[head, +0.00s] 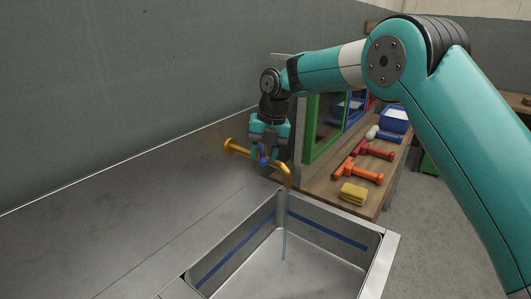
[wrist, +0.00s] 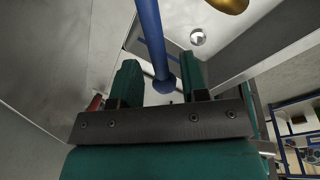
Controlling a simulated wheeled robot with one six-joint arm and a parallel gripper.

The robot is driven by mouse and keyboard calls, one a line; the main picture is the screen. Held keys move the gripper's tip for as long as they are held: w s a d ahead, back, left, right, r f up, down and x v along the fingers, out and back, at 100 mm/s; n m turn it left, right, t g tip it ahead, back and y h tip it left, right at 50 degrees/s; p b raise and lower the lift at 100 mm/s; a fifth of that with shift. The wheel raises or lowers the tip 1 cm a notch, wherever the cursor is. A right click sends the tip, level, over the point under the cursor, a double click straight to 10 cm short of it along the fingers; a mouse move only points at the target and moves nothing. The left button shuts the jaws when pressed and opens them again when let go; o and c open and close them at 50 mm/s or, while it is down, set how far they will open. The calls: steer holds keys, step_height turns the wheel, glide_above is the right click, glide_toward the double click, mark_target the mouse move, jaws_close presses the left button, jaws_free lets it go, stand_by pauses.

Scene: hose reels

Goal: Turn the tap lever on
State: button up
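The brass tap (head: 243,148) comes out of the wall and its spout (head: 287,178) bends down over the metal sink (head: 228,257). A thin pale blue stream (head: 284,232) runs from the spout into the basin. The blue tap lever (wrist: 152,40) passes between my gripper's fingers, its round end low between them. My gripper (wrist: 160,78) is open, with a gap on each side of the lever. In the head view my gripper (head: 264,155) points down at the tap and partly hides the lever. Part of the brass tap (wrist: 228,4) shows at the wrist view's top.
A wooden bench (head: 325,186) right of the sink holds a yellow sponge (head: 353,193), an orange tool (head: 360,172), a red tool (head: 376,151) and a blue bin (head: 394,119). A green-framed panel (head: 324,129) stands close right of my gripper. The left counter (head: 110,245) is clear.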

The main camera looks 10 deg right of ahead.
steer(key=shift+d, duration=0.1)
steer(key=shift+r, duration=0.15)
steer(key=d+r+p, duration=0.3)
steer(key=r+p, duration=0.3)
steer(key=r, duration=1)
steer(key=shift+d+r+p, duration=0.15)
steer(key=shift+r+p, duration=0.2)
steer(key=shift+s, duration=0.15)
steer(key=s+f+m+y+b, duration=0.1)
steer(key=s+m+y+b, duration=0.15)
steer(key=s+m, duration=2.05)
steer(key=s+d+f+m, duration=0.1)
steer(key=s+f+m, duration=0.1)
steer(key=s, duration=0.5)
steer(key=s+d+f+m, duration=0.2)
steer(key=s+f+m, duration=0.1)
steer(key=s, duration=0.4)
steer(key=shift+s+f+b, duration=0.3)
steer(key=shift+f+b, duration=0.15)
steer(key=shift+f, duration=0.05)
steer(key=shift+h, duration=0.25)
